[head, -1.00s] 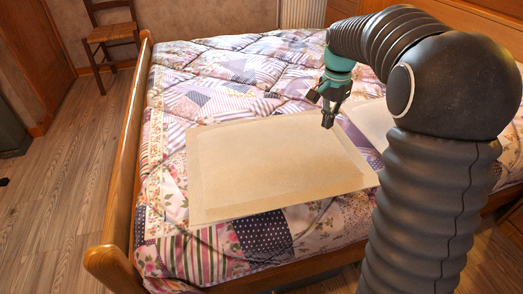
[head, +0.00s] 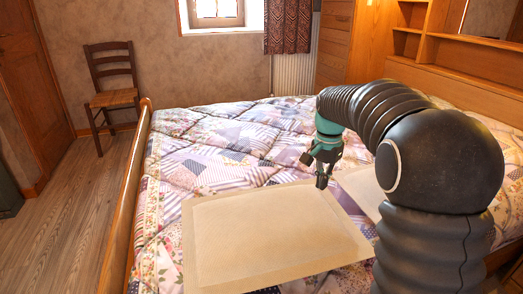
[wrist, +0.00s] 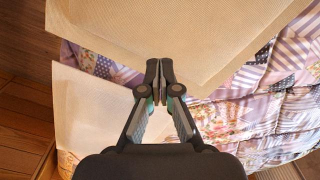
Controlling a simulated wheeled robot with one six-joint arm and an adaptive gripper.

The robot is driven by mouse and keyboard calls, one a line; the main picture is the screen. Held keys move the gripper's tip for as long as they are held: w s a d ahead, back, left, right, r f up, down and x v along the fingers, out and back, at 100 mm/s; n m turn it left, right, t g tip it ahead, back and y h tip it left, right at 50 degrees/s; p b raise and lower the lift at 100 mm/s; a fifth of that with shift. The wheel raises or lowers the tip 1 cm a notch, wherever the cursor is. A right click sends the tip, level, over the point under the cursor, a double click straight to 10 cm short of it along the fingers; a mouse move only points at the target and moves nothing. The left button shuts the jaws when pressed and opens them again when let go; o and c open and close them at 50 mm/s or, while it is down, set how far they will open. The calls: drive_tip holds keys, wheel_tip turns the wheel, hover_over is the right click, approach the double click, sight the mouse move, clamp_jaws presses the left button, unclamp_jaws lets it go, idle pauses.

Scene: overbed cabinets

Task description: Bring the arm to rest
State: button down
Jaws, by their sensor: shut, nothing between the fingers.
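My gripper (head: 322,183) is shut and empty. In the head view it points down above the right edge of a flat beige board (head: 265,240) on the bed. The wrist view shows the two fingertips of my gripper (wrist: 159,70) together, in front of a beige board (wrist: 150,25). A second beige board (head: 362,187) lies to the right, partly hidden behind my arm. My arm is bent over from the right side of the head view.
The boards lie on a bed with a patchwork quilt (head: 215,150) and a wooden side rail (head: 128,205). A wooden chair (head: 112,88) stands at the back left. Wooden shelves (head: 455,55) are at the back right. The floor (head: 75,225) left of the bed is clear.

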drive_tip(key=shift+w+f+n, duration=0.15)
drive_tip(key=shift+w+n, duration=0.1)
drive_tip(key=shift+n, duration=0.35)
drive_tip(key=s+f+n, duration=0.1)
drive_tip(key=s+f, duration=0.1)
drive_tip(key=f, duration=0.1)
drive_tip(key=shift+n, duration=0.4)
drive_tip(key=s+n, duration=0.1)
drive_tip(key=s, duration=0.2)
drive_tip(key=shift+s, duration=0.35)
drive_tip(key=s+r+n+t, duration=0.2)
drive_tip(key=s, duration=1)
drive_tip(key=s+r+n+t, duration=0.2)
drive_tip(key=s+r+t, duration=0.1)
drive_tip(key=s, duration=1)
drive_tip(key=shift+s+r+t, duration=0.15)
drive_tip(key=shift+r+t, duration=0.05)
drive_tip(key=shift+t, duration=0.1)
